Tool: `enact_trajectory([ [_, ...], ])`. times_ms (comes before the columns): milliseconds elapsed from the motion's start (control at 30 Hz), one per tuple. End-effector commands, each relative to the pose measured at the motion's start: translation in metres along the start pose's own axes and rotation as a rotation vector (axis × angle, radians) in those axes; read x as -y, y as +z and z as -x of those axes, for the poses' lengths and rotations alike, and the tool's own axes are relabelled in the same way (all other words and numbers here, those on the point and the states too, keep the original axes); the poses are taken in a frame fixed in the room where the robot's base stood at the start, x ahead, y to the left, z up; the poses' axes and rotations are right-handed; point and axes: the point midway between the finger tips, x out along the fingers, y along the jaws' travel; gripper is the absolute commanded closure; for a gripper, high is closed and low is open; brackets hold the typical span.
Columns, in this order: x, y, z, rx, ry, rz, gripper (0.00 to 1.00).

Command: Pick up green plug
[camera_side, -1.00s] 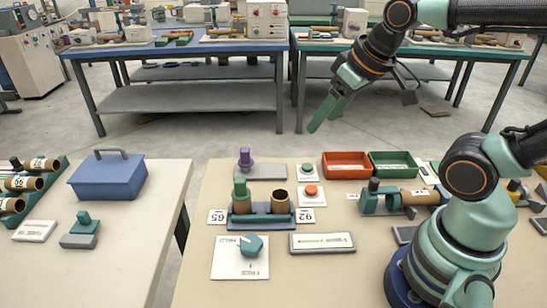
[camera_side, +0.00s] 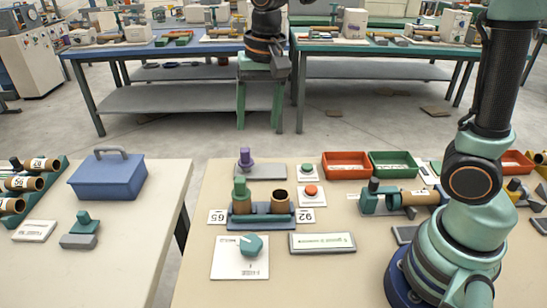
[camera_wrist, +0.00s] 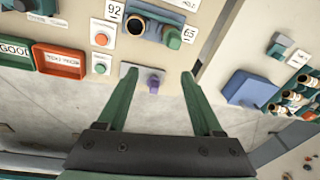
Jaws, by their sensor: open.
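The green plug (camera_side: 240,188) stands upright in the left place of a dark blue holder (camera_side: 262,221), by the "65" label. In the wrist view the green plug (camera_wrist: 173,39) shows near the top, beyond my fingertips. My gripper (camera_side: 259,128) is open and empty, pointing down, high above and behind the plug in the side view. In the wrist view its two green fingers (camera_wrist: 159,72) are spread wide, with a purple plug (camera_wrist: 153,82) seen between them. The purple plug (camera_side: 246,157) stands on a grey base behind the holder.
An open brown tube (camera_side: 280,202) stands beside the green plug, by the "92" label. A teal knob (camera_side: 251,244) is in front. A red button (camera_side: 311,191), red bin (camera_side: 346,165) and green bin (camera_side: 394,163) are to the right. A blue box (camera_side: 108,180) sits on the left table.

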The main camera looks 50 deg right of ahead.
Motion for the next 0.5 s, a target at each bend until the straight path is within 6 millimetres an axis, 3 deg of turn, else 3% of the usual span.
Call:
enact_trajectory([
  [200, 0.034, -0.003, -0.031, 0.068, 0.075, -0.153, 0.32],
  [500, 0.042, -0.001, -0.057, 0.087, 0.105, -0.211, 0.32],
])
